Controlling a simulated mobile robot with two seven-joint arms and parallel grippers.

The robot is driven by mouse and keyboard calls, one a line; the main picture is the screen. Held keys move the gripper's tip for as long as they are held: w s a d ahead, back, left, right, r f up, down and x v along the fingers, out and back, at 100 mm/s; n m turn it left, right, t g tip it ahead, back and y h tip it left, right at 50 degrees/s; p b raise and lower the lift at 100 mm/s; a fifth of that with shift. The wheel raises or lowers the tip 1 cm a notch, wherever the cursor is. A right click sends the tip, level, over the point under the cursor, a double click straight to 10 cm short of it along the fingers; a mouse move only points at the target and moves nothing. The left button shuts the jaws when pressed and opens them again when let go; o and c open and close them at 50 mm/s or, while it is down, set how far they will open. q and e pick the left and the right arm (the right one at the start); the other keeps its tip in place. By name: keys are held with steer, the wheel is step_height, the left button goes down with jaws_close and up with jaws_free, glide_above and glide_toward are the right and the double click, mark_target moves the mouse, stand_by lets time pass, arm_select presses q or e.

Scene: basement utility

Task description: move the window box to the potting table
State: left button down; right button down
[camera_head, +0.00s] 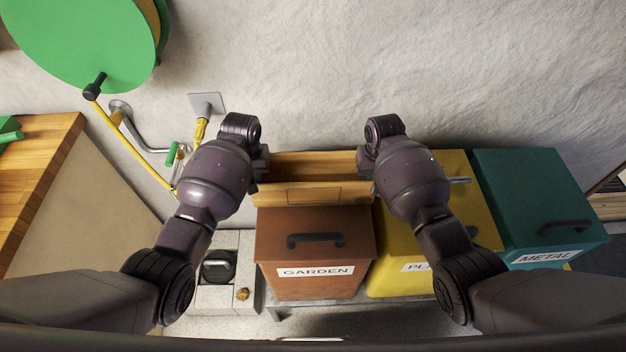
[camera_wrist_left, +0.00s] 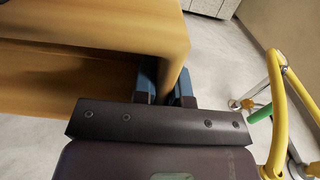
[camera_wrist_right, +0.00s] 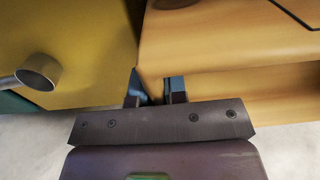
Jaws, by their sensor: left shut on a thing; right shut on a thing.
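The window box (camera_head: 312,194) is a long, open, light-wood trough. In the head view it spans between my two grippers, over the back of the brown GARDEN bin. I cannot tell whether it touches the bin. My left gripper (camera_head: 262,168) is shut on its left end wall; the left wrist view shows the fingers (camera_wrist_left: 167,88) around the wooden wall (camera_wrist_left: 172,45). My right gripper (camera_head: 366,168) is shut on its right end; the right wrist view shows the fingers (camera_wrist_right: 153,90) at the box (camera_wrist_right: 225,45). A wood-topped table (camera_head: 42,165), possibly the potting table, stands at the far left.
Brown GARDEN (camera_head: 315,252), yellow (camera_head: 400,275) and teal METAL (camera_head: 530,195) bins stand in a row along the wall. Pale blocks (camera_head: 225,298) sit below left.

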arm_select(q)
steer(key=shift+w+r, duration=0.1)
steer(key=shift+r, duration=0.1)
arm_select(e)
steer(key=shift+w+r, duration=0.1)
steer(key=shift+r, duration=0.1)
